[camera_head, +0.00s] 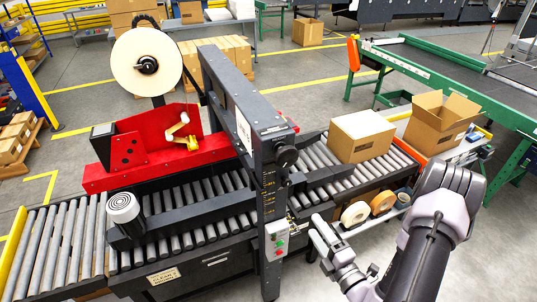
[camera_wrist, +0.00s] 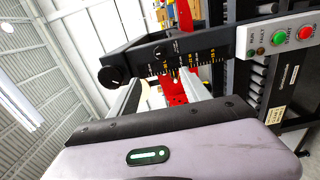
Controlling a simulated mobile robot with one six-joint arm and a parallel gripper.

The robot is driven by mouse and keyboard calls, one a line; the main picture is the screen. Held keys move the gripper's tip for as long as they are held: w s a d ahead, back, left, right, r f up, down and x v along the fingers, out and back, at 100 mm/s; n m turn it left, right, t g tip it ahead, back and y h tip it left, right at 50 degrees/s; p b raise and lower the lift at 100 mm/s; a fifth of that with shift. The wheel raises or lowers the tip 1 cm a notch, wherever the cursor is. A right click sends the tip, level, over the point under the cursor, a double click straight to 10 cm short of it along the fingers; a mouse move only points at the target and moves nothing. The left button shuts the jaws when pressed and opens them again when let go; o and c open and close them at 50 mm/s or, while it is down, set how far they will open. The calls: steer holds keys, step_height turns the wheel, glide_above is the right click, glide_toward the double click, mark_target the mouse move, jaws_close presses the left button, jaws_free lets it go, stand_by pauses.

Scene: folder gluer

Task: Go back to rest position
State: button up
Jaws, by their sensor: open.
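My arm reaches in from the lower right in the head view. My gripper (camera_head: 326,236) is at its end, just right of the taping machine's button panel (camera_head: 276,240), with clear space between them. The fingers are small and hard to make out; nothing shows held in them. The panel also shows in the wrist view (camera_wrist: 291,36), with a green and a red button.
The taping machine's dark column (camera_head: 268,190) stands over the roller conveyor (camera_head: 65,240). A closed carton (camera_head: 361,137) sits on the rollers. Tape rolls (camera_head: 356,213) lie on a side shelf. An open carton (camera_head: 440,120) stands behind my arm. Floor at lower right is clear.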

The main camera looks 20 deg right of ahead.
steer(key=a+r+n+g+y+b, duration=0.3)
steer(key=a+r+n+y, duration=0.1)
steer(key=a+n+y, duration=0.4)
steer(key=a+r+n+g+y+b, duration=0.3)
steer(key=a+n+y, duration=0.2)
steer(key=a+n, duration=0.45)
steer(key=s+a+f+n+g+b, duration=0.2)
steer(key=s+a+n+g+b, duration=0.3)
steer(key=s+a+n+g, duration=0.75)
steer(key=s+d+f+n+t+h+b, duration=0.1)
steer(key=d+f+n+h+b, duration=0.1)
steer(key=d+n+h+b, duration=0.3)
steer(key=s+d+f+n+h, duration=0.1)
steer(key=f+n+h, duration=0.2)
steer(key=n, duration=0.5)
steer(key=d+r+n+t+h+b, duration=0.1)
steer(key=n, duration=0.1)
steer(key=w+d+r+n+t+h, duration=0.1)
steer(key=n+t, duration=0.1)
steer(key=w+d+r+n+t+h+b, duration=0.1)
steer(key=r+n+t, duration=0.1)
steer(key=shift+d+h+b, duration=0.3)
